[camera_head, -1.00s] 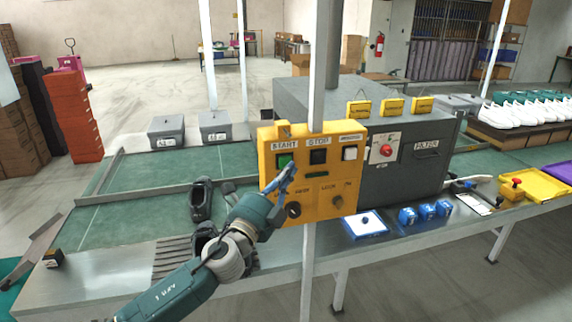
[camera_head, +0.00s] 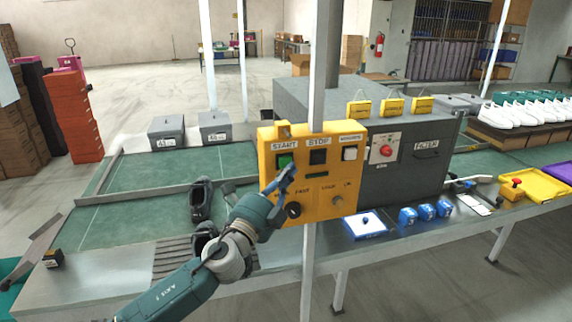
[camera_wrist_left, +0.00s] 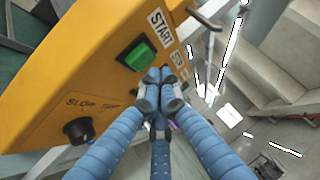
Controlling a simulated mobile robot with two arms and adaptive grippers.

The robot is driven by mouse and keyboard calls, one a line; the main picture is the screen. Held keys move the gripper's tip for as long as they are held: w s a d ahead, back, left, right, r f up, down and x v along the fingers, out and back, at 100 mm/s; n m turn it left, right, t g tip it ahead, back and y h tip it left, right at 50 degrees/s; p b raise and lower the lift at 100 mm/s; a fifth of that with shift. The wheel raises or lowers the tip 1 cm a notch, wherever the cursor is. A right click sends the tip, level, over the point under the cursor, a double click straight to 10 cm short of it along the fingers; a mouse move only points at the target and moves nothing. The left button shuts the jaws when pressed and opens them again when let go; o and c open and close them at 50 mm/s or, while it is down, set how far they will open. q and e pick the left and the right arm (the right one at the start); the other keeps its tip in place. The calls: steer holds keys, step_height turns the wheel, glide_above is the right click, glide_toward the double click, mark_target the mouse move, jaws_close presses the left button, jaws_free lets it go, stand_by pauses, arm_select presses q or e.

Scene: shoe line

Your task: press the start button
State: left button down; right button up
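The yellow control box (camera_head: 318,202) is on a post at the front of the line. Its green start button (camera_head: 285,160) sits under the START label, and it also shows in the left wrist view (camera_wrist_left: 139,56). My left gripper (camera_head: 290,170) is in front of the box, just below and right of the green button. In the left wrist view its blue fingers (camera_wrist_left: 160,88) are drawn together with nothing between them. The tips are beside the button, not over its middle; I cannot tell whether they touch the box. My right gripper is out of view.
A black stop button (camera_head: 318,156) and a white button (camera_head: 349,153) are right of the start button. A black knob (camera_head: 293,210) is below; it also shows in the left wrist view (camera_wrist_left: 78,131). A grey machine (camera_head: 400,165) with a red knob stands behind.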

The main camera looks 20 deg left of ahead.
arm_select(q)
steer(key=shift+w, duration=0.1)
steer(key=shift+w+a, duration=0.2)
steer(key=shift+w, duration=0.05)
